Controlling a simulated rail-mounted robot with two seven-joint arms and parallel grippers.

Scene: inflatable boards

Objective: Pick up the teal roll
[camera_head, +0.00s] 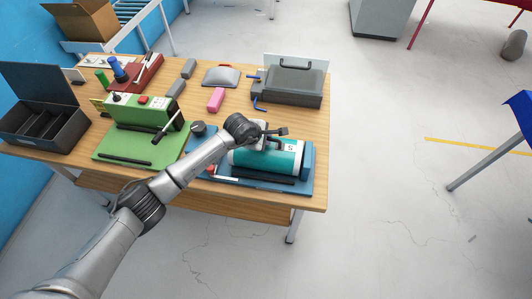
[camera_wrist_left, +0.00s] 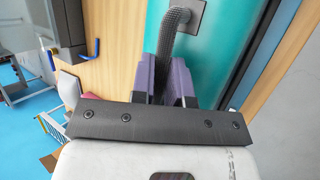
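The teal roll (camera_head: 268,158) lies on its side on a blue board at the front right of the wooden table. It has a white label and a dark strap handle on top. My left gripper (camera_head: 268,140) is over the roll at this handle. In the left wrist view, the purple finger pads of the gripper (camera_wrist_left: 164,78) stand on both sides of the black braided strap (camera_wrist_left: 172,40), which fills the gap between them. The roll's teal surface (camera_wrist_left: 225,35) is just beyond the fingers. My right gripper is not in view.
The blue board (camera_head: 306,172) lies near the table's front edge. A green board (camera_head: 112,150) with a green machine is to the left. A dark grey case (camera_head: 290,85), a pink block (camera_head: 216,99) and a grey-topped dome (camera_head: 221,75) stand behind. An open black box (camera_head: 62,135) is at far left.

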